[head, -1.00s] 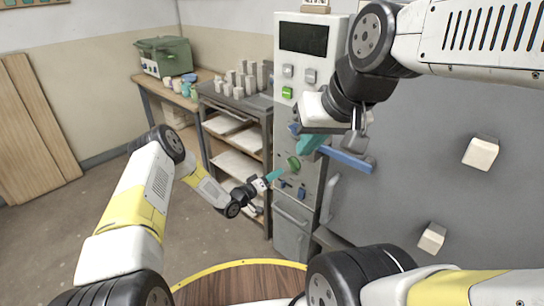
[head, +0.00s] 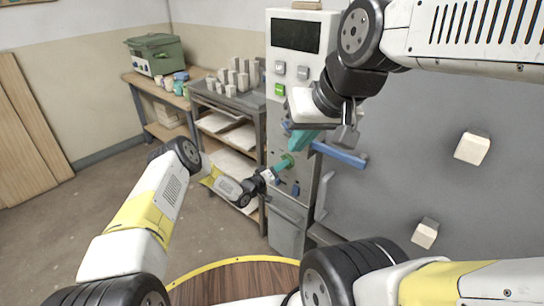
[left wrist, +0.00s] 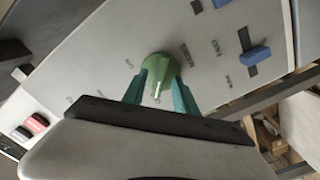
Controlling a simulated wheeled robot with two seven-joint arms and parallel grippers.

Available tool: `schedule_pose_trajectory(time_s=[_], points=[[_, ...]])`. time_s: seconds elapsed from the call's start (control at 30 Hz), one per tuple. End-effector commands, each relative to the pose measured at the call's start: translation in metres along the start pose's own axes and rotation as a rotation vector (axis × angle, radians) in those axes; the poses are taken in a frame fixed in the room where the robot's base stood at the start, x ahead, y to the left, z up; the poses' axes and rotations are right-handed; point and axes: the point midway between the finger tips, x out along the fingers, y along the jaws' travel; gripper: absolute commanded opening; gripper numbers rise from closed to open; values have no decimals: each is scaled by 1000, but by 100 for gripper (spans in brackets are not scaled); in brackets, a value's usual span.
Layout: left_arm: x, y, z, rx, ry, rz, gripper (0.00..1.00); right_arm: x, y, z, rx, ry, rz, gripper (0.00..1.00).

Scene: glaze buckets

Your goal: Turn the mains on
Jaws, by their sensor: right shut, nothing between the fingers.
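The grey control cabinet (head: 295,80) stands in the middle of the head view. A green rotary knob (head: 290,158) is on its front panel, and it also shows in the left wrist view (left wrist: 161,72). Its pale pointer line points toward the gripper body in the wrist view. My left gripper (head: 281,166) is at the knob, its teal fingers (left wrist: 159,82) apart on either side of it; firm contact is not clear. My right gripper (head: 303,140) is shut and empty in front of the cabinet, above the knob.
A blue bar (head: 340,154) sticks out near my right gripper. A green lit button (head: 279,90) is higher up.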

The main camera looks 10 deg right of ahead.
Motion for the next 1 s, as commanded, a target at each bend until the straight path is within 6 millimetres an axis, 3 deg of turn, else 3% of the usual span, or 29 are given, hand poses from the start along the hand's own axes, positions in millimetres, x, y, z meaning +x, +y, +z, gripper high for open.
schedule_pose_trajectory(time_s=[0.03,0.2,0.67,1.0], points=[[0,0,0,0,0,0,31,0,0,0,0,0,0,0],[0,0,0,0,0,0,0,0,0,0,0,0,0,0],[0,0,0,52,-2,0,0,0,0,0,0,0,0,0],[-1,0,1,290,-2,-1,0,0,0,0,0,0,0,0]])
